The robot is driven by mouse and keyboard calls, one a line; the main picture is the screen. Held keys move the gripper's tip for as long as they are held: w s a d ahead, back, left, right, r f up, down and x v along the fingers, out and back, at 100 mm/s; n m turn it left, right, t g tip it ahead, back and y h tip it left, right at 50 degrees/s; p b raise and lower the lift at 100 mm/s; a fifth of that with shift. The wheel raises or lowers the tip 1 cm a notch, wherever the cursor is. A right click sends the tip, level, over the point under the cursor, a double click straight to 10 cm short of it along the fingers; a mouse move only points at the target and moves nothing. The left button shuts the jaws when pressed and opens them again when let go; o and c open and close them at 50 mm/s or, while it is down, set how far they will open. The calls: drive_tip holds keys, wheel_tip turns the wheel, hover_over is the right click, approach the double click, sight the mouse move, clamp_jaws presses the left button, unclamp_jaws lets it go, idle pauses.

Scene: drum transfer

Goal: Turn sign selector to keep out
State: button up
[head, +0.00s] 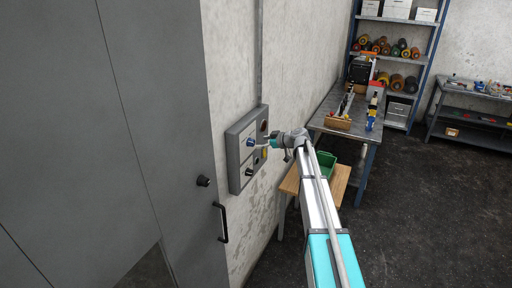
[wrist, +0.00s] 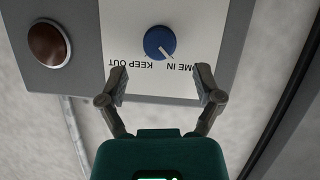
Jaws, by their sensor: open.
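The sign selector is a round blue knob (wrist: 159,43) on a white plate. It also shows in the head view (head: 250,142) on the grey wall panel (head: 233,150). The wrist view shows the plate's words upside down: KEEP OUT at the left and a partly hidden COME IN at the right. The knob's white pointer slants down and right, towards COME IN. My gripper (wrist: 162,82) is open and empty, its fingers apart and the knob beyond the fingertips, not between them. In the head view my gripper (head: 268,144) is close to the panel.
A dark red round lamp (wrist: 48,44) sits left of the plate. A grey door with a black handle (head: 221,222) stands left of the panel. A small wooden table with a green bin (head: 325,164) and a workbench (head: 338,122) stand to the right.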

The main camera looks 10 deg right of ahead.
sight(254, 143)
drive_tip(key=shift+b+x, duration=0.8)
drive_tip(key=shift+x, duration=1.85)
drive_tip(key=shift+s, duration=0.1)
drive_tip(key=c, duration=1.1)
drive_tip(key=shift+d, duration=0.5)
drive_tip(key=shift+c, duration=0.3)
drive_tip(key=shift+a+r, duration=0.1)
drive_tip(key=shift+a, duration=0.25)
